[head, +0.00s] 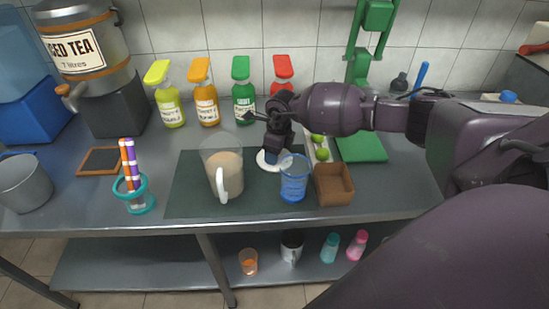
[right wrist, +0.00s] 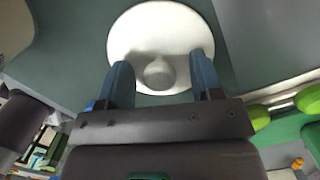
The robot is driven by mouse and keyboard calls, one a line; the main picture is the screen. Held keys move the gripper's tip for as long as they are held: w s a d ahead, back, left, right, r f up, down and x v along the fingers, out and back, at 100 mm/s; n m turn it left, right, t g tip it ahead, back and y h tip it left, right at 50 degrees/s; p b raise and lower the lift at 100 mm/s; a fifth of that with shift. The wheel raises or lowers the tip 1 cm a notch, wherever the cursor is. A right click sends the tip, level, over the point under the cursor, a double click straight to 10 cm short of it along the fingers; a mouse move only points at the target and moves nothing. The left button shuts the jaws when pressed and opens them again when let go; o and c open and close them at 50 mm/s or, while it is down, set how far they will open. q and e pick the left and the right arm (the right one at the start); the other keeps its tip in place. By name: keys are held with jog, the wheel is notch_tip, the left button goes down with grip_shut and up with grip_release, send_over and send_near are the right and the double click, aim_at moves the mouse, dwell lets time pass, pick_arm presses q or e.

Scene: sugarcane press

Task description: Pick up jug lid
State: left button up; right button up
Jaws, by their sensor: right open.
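The jug lid is a white round disc with a small knob in its middle. It lies on the dark mat (head: 190,198) between the jug and the blue cup; in the head view the lid (head: 263,163) is partly hidden by my right gripper (head: 272,150). In the right wrist view the lid (right wrist: 135,35) fills the upper middle, and the fingers of my right gripper (right wrist: 160,76) are open on either side of the knob (right wrist: 159,74). I cannot tell whether they touch it. The clear jug (head: 224,170) holds a beige drink. My left gripper is not in view.
A blue cup (head: 293,180) stands close right of the lid, with a brown box (head: 334,186) beyond it. A tray with green limes (head: 321,154) lies behind the box. Several coloured bottles (head: 205,95) stand along the back. The front left of the mat is clear.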

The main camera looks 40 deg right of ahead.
jog(key=c, duration=1)
jog(key=shift+o, duration=0.2)
jog(key=shift+r, duration=0.15)
